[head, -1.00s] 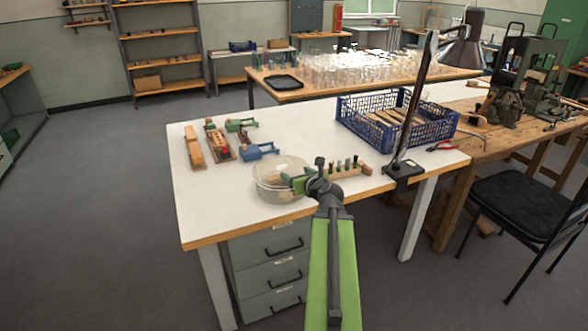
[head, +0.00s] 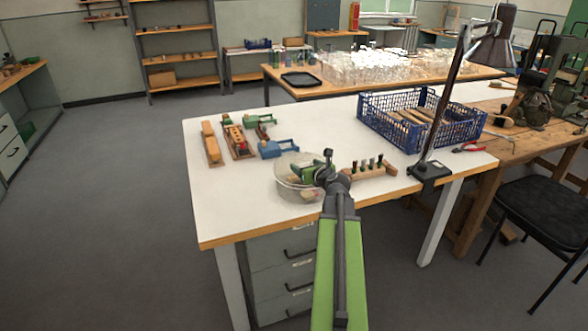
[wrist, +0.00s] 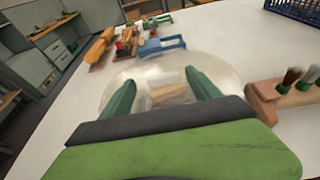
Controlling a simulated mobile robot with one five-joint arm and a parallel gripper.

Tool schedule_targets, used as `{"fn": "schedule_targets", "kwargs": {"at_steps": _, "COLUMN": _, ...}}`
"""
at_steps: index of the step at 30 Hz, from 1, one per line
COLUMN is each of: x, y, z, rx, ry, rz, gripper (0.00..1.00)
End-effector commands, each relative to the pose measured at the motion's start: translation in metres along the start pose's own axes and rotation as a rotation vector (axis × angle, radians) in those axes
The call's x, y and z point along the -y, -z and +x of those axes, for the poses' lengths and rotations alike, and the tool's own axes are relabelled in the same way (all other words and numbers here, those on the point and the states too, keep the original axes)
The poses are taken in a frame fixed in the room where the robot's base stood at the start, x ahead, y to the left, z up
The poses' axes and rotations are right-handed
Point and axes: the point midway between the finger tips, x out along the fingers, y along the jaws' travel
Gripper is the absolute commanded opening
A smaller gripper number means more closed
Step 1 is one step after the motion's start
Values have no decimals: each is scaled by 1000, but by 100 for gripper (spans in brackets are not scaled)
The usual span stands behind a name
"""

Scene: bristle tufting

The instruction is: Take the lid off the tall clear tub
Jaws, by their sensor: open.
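The clear tub (head: 284,188) stands near the front edge of the white table, with pale brown pieces showing inside it. In the wrist view the tub (wrist: 232,78) looks like a round, see-through shape beneath and between my fingers. I cannot make out the lid's edge apart from the tub's clear wall. My gripper (head: 312,172) is over the tub's right side in the head view and hides part of it. In the wrist view my gripper's (wrist: 160,88) two green fingers are spread apart with nothing seen clasped between them. Whether they touch the tub is unclear.
A wooden block holding several brushes (head: 368,170) stands close to the tub's right. Blue and green tools (head: 278,148) and wooden pieces (head: 211,145) lie behind and left. A blue crate (head: 400,130) and lamp base (head: 429,171) are farther right. The table's front left is clear.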

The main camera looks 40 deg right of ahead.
Motion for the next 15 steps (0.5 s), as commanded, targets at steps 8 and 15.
{"fn": "schedule_targets", "kwargs": {"at_steps": 8, "x": 2, "y": 1, "z": 5, "rx": 0, "ry": 0, "rz": 0, "gripper": 70}}
{"fn": "schedule_targets", "kwargs": {"at_steps": 15, "x": -2, "y": 1, "z": 6, "rx": 0, "ry": -5, "rz": -2, "gripper": 39}}
